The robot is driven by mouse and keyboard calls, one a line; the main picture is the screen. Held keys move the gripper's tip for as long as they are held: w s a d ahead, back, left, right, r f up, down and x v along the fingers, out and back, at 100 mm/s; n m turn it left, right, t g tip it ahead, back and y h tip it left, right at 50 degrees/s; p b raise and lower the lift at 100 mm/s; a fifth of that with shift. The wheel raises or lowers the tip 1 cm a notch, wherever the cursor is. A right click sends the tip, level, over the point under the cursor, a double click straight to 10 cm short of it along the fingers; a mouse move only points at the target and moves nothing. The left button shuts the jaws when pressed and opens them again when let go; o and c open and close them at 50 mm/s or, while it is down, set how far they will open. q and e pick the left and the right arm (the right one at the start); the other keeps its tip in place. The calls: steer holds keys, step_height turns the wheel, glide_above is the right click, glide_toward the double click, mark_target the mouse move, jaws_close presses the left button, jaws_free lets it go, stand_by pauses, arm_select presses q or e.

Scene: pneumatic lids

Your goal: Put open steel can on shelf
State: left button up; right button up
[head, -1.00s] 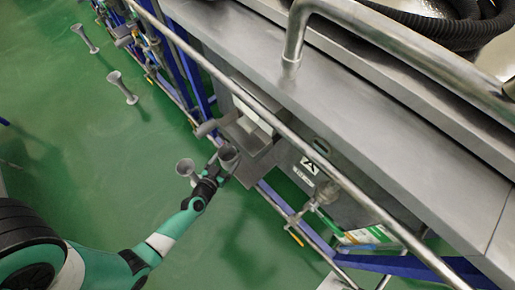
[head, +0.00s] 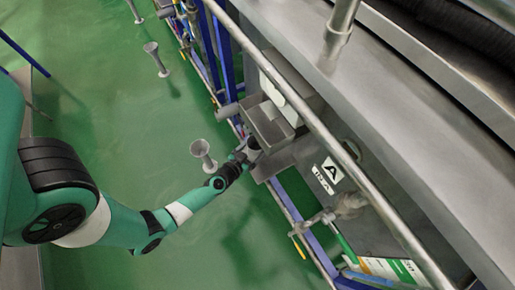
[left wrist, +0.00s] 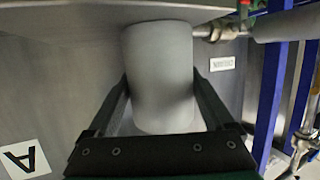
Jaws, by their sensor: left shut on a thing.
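A grey steel can (left wrist: 160,80) fills the middle of the left wrist view, between the two fingers of my left gripper (left wrist: 160,100). My left gripper (head: 247,154) is shut on the can. In the head view the can (head: 253,146) shows its open top, beside a grey metal shelf box (head: 270,130) on the side of the steel machine. In the left wrist view a metal ledge (left wrist: 70,18) lies across the top, close to the can's upper end; whether they touch I cannot tell. My right gripper is not in view.
A steel rail (head: 310,115) runs diagonally in front of the machine, with blue frame posts (head: 228,60) behind. Grey funnel-shaped stands (head: 203,153) stand on the green floor. A panel marked A (head: 330,170) is right of the shelf box.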

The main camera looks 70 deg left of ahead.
arm_select(q)
steer(key=shift+w+r, duration=0.2)
steer(key=shift+w, duration=0.2)
steer(key=shift+s+f, duration=0.1)
steer(key=shift+f, duration=0.2)
steer(key=o, duration=1.2)
steer(key=shift+s, duration=0.1)
steer(key=shift+o, duration=0.2)
steer(key=shift+r, duration=0.1)
steer(key=shift+r+p, duration=0.25)
steer(key=shift+p, duration=0.05)
steer(key=p+v, duration=0.4)
steer(key=v, duration=0.7)
steer(key=shift+s+d+p, duration=0.2)
steer(key=shift+s+p, duration=0.1)
steer(key=shift+s, duration=0.05)
